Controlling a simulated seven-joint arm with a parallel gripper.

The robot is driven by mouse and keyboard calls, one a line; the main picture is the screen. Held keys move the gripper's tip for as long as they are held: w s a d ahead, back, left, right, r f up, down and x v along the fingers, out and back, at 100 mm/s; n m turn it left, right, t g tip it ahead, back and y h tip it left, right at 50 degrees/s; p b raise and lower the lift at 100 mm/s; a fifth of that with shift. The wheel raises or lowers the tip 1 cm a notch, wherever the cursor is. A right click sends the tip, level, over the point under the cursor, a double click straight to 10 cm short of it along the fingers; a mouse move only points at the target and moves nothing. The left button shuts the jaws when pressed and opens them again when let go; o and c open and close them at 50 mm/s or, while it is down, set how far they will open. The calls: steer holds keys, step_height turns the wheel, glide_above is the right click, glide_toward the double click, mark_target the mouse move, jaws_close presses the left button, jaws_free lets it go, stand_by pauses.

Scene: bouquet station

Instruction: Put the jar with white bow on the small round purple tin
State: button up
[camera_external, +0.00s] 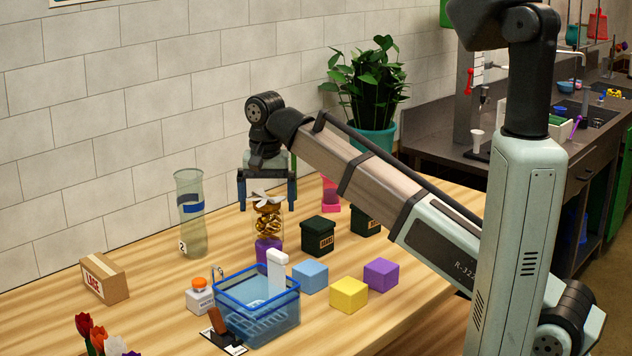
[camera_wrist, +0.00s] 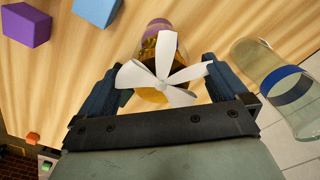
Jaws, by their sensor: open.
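The jar with the white bow (camera_external: 268,221) is clear with gold contents and stands upright. It appears to rest on the small round purple tin (camera_external: 268,250), whose lower part is partly hidden by the blue basket. In the wrist view the white bow of the jar (camera_wrist: 163,73) covers much of it, and the purple tin (camera_wrist: 158,25) shows just beyond. My gripper (camera_external: 267,205) is open, pointing down, with one finger on each side of the jar's top. In the wrist view a gap shows between the bow and the left finger; the right finger is close to a bow loop.
A tall glass cylinder (camera_external: 190,215) with a blue band stands left of the jar. A blue basket (camera_external: 257,308) is in front. Blue (camera_external: 310,277), yellow (camera_external: 349,294) and purple (camera_external: 381,274) blocks and dark boxes (camera_external: 318,236) lie to the right. A cardboard box (camera_external: 104,278) is far left.

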steer(key=shift+r, duration=1.9)
